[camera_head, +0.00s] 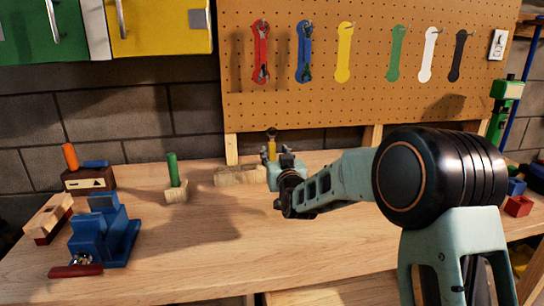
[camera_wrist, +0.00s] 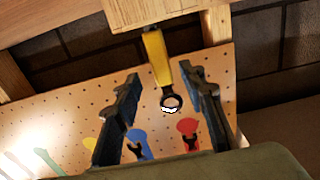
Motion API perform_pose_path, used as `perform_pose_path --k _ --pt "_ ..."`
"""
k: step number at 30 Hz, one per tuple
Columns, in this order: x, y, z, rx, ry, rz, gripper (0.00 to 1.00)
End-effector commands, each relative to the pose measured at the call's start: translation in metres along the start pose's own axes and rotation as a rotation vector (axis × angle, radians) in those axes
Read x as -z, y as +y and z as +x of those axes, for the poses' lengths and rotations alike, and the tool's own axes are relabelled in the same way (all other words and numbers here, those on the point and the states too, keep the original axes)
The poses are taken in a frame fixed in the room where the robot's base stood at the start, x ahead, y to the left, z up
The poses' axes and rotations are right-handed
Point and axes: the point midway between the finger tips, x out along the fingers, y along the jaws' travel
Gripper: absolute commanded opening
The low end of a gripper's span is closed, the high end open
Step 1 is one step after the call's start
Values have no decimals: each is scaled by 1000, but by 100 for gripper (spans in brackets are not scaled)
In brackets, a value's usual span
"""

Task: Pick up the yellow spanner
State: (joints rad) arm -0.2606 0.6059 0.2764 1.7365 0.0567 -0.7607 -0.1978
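The yellow spanner shows in the head view (camera_head: 271,143) as a small upright shape with a dark ring end at its top, close to my gripper. In the wrist view, the spanner (camera_wrist: 157,58) extends from a wooden block (camera_wrist: 135,12), with its dark ring end towards the camera. My gripper (camera_wrist: 160,75) is open, with one dark finger on each side of the spanner. The spanner lies nearer the right finger; I cannot tell whether they touch. In the head view my gripper (camera_head: 272,162) is low over the bench, hiding the spanner's lower part.
The pegboard (camera_head: 375,100) behind holds a red spanner (camera_head: 260,50) and a blue spanner (camera_head: 304,50) beside coloured tool shapes. On the wooden bench (camera_head: 170,250) stand a blue vise (camera_head: 100,235) and a green-handled tool in a block (camera_head: 173,170). The bench's front middle is clear.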

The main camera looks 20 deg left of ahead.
Motion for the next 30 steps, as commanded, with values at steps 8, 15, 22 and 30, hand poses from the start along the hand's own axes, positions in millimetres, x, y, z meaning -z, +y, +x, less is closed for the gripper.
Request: perform_pose_path --k 8,15,22,30 --pt "1 -3 34 -1 1 1 38" --pt "0 -3 41 0 -1 1 38" --pt "0 -3 41 0 0 1 28" --pt "1 -3 40 0 0 1 0"
